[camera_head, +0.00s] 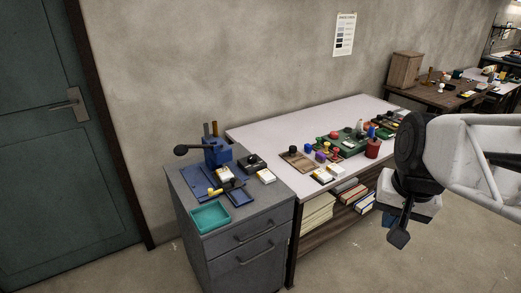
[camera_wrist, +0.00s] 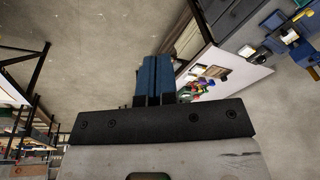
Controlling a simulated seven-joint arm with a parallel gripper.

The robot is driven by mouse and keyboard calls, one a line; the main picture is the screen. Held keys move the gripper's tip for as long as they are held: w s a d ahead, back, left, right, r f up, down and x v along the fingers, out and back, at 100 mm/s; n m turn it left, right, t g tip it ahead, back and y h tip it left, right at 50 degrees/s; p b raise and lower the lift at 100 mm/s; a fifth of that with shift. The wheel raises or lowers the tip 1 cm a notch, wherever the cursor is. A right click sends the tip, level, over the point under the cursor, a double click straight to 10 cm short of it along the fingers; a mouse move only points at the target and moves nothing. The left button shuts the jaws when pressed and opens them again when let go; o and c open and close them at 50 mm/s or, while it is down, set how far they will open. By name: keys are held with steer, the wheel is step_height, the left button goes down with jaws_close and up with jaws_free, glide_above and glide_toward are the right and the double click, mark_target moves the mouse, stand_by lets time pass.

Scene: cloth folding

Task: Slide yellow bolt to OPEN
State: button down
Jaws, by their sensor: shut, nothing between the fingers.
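A small yellow part (camera_head: 215,191), which looks like the bolt, lies low on a blue plate (camera_head: 192,182) on top of the grey drawer cabinet. Its OPEN mark is too small to read. In the wrist view, yellow (camera_wrist: 288,37) shows at the upper right on the blue fixture. My gripper (camera_head: 398,238) hangs at the right of the head view, far from the cabinet and in front of the workbench. In the wrist view, its blue fingers (camera_wrist: 155,72) are together with nothing between them.
A teal tray (camera_head: 210,216) sits on the cabinet's front edge. A blue press (camera_head: 217,152) with a black-knobbed lever stands behind the yellow part. The white-topped workbench (camera_head: 270,131) holds several small items. Open floor lies in front of the cabinet.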

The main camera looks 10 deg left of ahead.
steer(key=w+a+f+m+g+y, duration=0.1)
steer(key=w+a+f+m, duration=0.15)
steer(key=w+a, duration=0.85)
steer(key=w+a+f+m+g+y, duration=0.1)
steer(key=w+a+m, duration=0.2)
steer(key=w+a, duration=0.8)
steer(key=m+g+y, duration=0.1)
steer(key=m+g, duration=0.1)
steer(key=m, duration=0.3)
glide_toward(214, 193)
steer(key=d+v, duration=0.1)
steer(key=v, duration=0.4)
steer(key=shift+w+a+f, duration=0.35)
steer(key=shift+a+f, duration=0.1)
steer(key=shift+f, duration=0.15)
steer(key=shift+s+x, duration=0.2)
steer(key=shift+x, duration=4.65)
steer(key=shift+s+a, duration=0.1)
steer(key=shift+a, duration=0.1)
